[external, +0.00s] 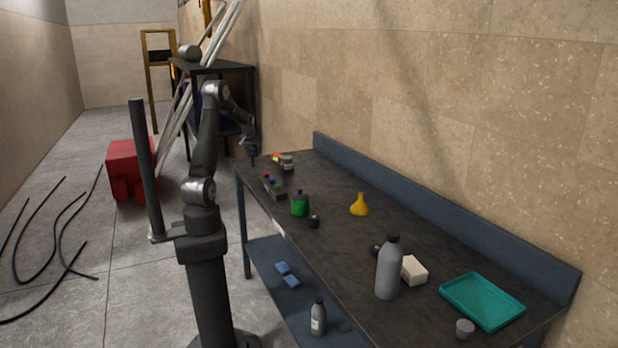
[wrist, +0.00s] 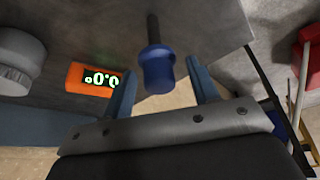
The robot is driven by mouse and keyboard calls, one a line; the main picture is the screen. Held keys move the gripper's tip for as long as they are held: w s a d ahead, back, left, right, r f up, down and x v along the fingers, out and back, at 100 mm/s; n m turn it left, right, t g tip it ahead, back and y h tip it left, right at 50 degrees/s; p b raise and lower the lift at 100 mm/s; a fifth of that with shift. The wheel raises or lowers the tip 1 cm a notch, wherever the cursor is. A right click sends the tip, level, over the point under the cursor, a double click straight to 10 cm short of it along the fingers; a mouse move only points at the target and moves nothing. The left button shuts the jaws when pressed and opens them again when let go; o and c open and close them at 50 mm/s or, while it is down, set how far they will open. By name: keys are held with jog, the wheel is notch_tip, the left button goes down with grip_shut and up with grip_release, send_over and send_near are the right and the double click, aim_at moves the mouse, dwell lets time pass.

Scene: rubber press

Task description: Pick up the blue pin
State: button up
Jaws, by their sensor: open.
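A blue pin (wrist: 157,72) with a thick round head and a dark thin shank is in the wrist view. My gripper (wrist: 162,63) is open, with one finger on each side of the pin's head. A gap shows between the head and the right finger; the left finger is close to it, and I cannot tell if they touch. In the external view my gripper (external: 252,158) is at the far left end of the workbench, where the pin is too small to make out surely. A small rack (external: 275,190) with red, blue and green tops stands nearer on the bench.
An orange display unit (wrist: 92,79) and a grey round object (wrist: 20,64) lie left of the pin in the wrist view. A green pot (external: 300,205), yellow funnel (external: 360,206), grey bottle (external: 389,270) and teal tray (external: 482,300) stand along the workbench (external: 340,250).

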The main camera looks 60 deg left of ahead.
jog(key=shift+w+a+f, duration=0.15)
jog(key=shift+a+f, duration=0.05)
jog(key=shift+f, duration=0.4)
jog(key=c, duration=0.9)
jog(key=shift+c, duration=0.2)
